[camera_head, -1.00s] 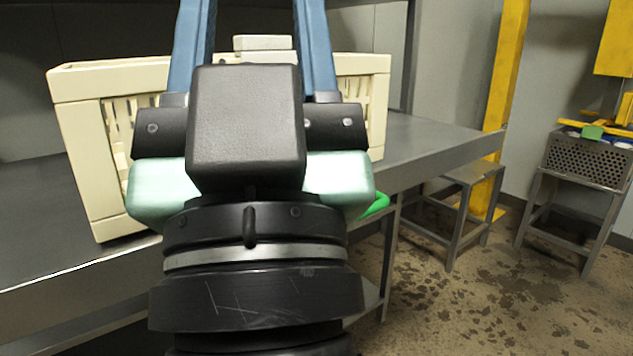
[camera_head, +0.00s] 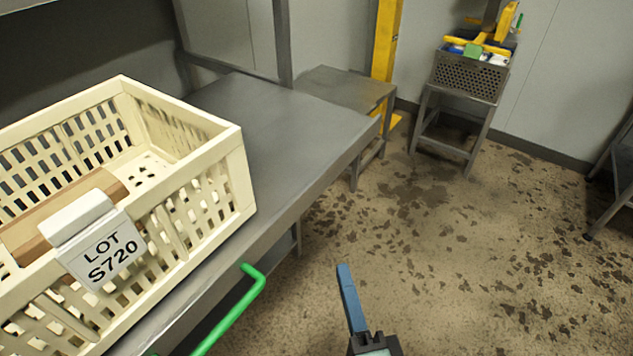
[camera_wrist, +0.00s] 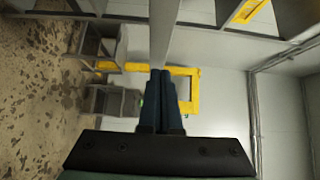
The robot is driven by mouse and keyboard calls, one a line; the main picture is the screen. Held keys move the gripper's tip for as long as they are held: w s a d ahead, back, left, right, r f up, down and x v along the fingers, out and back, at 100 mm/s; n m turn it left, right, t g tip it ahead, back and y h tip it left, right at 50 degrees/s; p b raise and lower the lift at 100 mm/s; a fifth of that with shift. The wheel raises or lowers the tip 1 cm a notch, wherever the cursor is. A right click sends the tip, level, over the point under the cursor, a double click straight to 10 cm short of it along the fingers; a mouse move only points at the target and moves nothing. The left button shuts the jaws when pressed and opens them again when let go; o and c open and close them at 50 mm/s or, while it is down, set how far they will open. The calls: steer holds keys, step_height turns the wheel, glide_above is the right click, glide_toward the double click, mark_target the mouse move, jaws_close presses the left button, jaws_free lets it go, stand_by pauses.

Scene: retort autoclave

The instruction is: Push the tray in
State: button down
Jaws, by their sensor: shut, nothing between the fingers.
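A cream slotted plastic basket (camera_head: 185,165) stands on the grey metal table at the left in the head view. A white tag (camera_head: 100,248) reading LOT S720 hangs over its near rim. A green bent handle (camera_head: 240,305) sticks out below the table's front edge; what it is joined to is hidden. No other tray can be made out. My gripper (camera_head: 345,270) is at the lower middle, over the floor to the right of the handle, apart from it and the basket. Its blue fingers are together and empty, as the wrist view (camera_wrist: 162,78) also shows.
The grey table (camera_head: 285,130) is bare right of the basket. A low grey stand (camera_head: 345,90) adjoins its far end, beside a yellow post (camera_head: 386,40). A perforated bin (camera_head: 468,75) sits on another stand. The stained floor (camera_head: 450,260) at the right is open.

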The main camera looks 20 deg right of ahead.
steer(key=p, duration=0.2)
glide_toward(306, 201)
steer(key=w+d, duration=0.2)
steer(key=d, duration=0.1)
steer(key=w, duration=0.1)
steer(key=w+a+p, duration=0.1)
steer(key=w, duration=0.1)
steer(key=shift+p, duration=0.3)
steer(key=shift+w+a+f, duration=0.1)
steer(key=shift+w+a, duration=0.25)
steer(key=shift+w, duration=0.05)
